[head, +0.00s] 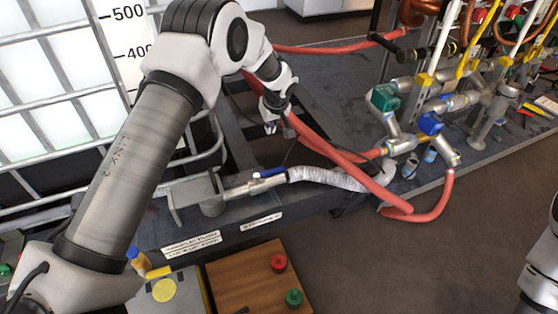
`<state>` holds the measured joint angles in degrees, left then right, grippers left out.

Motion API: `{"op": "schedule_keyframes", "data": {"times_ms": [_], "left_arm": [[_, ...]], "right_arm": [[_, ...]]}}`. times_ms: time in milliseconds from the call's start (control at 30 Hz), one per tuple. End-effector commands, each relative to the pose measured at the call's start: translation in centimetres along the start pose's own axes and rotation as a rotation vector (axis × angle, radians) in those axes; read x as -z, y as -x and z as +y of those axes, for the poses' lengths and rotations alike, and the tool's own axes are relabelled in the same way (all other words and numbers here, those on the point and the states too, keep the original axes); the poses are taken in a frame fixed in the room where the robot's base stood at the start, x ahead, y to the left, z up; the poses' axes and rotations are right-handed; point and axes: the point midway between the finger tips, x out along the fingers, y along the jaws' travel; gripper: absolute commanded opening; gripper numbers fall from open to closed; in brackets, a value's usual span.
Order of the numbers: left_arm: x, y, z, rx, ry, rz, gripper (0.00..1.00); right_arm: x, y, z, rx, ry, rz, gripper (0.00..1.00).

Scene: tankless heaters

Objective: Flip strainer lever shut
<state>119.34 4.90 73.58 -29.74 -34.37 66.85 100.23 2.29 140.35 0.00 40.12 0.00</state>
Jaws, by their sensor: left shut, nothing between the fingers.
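A small blue lever (268,173) sits on a silver pipe fitting (254,185) at the front edge of the dark skid, joined to a grey ribbed hose. The lever lies roughly along the pipe. Farther right, silver Y-shaped fittings carry a green cap (384,98) and a blue cap (430,123). I cannot tell for sure which part is the strainer. My left gripper (271,127) is shut and empty, pointing down above and behind the blue lever, apart from it. Part of my right arm shows at the right edge; its gripper is out of view.
Red hoses (345,165) run beside my left gripper. A caged white tank (60,80) stands at left. A wooden board (238,272) with red and green knobs is in front. Yellow-handled pipework (467,55) crowds the right; the floor (400,260) is clear at lower right.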

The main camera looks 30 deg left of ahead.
Motion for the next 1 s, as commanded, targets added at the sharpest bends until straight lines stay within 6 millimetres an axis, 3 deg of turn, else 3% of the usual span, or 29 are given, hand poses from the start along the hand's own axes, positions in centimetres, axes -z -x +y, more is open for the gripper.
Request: {"op": "schedule_keyframes", "data": {"times_ms": [33,333,767,1000], "left_arm": [[-0.5,-1.4,0.0,-0.001,0.0,0.0,0.0],[-1.9,-5.2,0.0,-0.001,-0.001,0.0,0.0],[-1.9,-5.2,0.0,-0.001,-0.001,0.0,0.0],[-2.1,-7.9,0.0,0.0,0.0,-0.001,0.0]], "right_arm": [[0.0,-1.5,0.0,0.0,0.0,-0.001,0.4],[0.0,-5.5,0.0,0.0,0.0,0.0,0.4],[0.0,-5.5,0.0,0.0,0.0,0.0,0.4],[0.0,-6.9,0.1,0.0,0.0,0.0,0.4]]}}
